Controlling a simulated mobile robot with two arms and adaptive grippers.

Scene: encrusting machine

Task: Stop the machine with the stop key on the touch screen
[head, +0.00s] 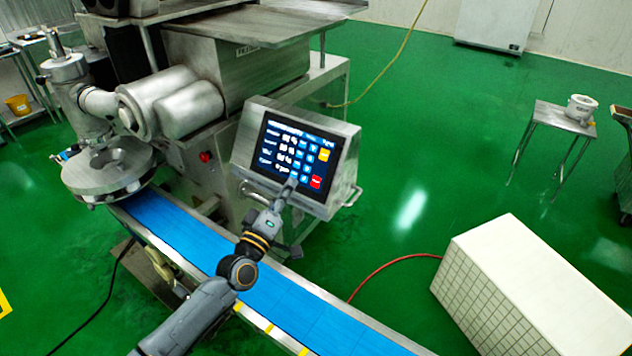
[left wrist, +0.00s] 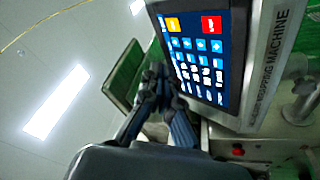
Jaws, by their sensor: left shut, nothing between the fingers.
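The touch screen (head: 283,145) is lit, dark blue with white text and blue keys, in a steel box on the machine. A red key (head: 316,182) sits at its lower right, below a yellow key (head: 324,155); the labels are too small to read. My left gripper (head: 290,184) is shut and empty, its tips in front of the screen's lower edge, left of the red key. In the left wrist view the screen (left wrist: 207,62) appears turned, with the red key (left wrist: 212,25) beyond the fingertips (left wrist: 158,72). I cannot tell whether the tips touch the screen. My right gripper is not in view.
The blue conveyor belt (head: 190,232) runs below my left arm. A red button (head: 205,157) is on the machine body left of the screen box. A white block (head: 540,290) stands at the right, and a small table (head: 556,117) farther back. Green floor between is mostly clear.

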